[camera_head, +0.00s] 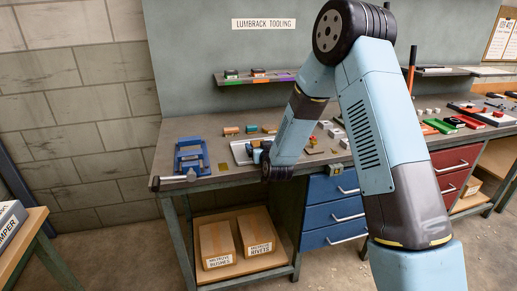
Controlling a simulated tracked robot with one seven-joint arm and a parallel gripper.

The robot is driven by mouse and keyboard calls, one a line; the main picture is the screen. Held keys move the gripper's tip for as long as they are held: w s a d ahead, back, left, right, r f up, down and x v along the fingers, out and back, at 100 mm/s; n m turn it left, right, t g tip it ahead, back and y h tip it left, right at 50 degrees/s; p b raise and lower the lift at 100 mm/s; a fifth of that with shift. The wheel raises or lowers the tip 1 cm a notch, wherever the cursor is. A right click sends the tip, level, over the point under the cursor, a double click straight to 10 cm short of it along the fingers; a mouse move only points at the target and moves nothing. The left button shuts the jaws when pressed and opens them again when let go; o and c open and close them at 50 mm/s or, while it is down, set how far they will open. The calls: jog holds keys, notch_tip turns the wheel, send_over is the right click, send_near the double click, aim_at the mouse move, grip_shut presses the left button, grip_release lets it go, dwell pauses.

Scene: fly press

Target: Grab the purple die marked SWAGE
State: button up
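I cannot make out a purple die marked SWAGE; no lettering like that is readable here. A small purple strip (284,78) shows at the shelf, to the right of a green strip (232,82) and an orange strip (260,80). Whether it is a die or a label I cannot tell. My arm reaches over the bench, and my gripper (258,152) is low near the bench's front edge, beside a light grey tray or plate (240,152). The arm largely hides the gripper, so its fingers and anything in them are not clear.
The wall shelf (246,82) holds dark blocks (231,73). On the bench (180,129) stand a blue frame (191,156), small orange and green blocks (231,130) and grey pieces right of my arm. Cardboard boxes (216,244) stand below. Blue drawers (333,210) are at the bench front.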

jog(key=shift+a, duration=0.1)
jog(key=c, duration=1.6)
jog(key=shift+r, duration=0.15)
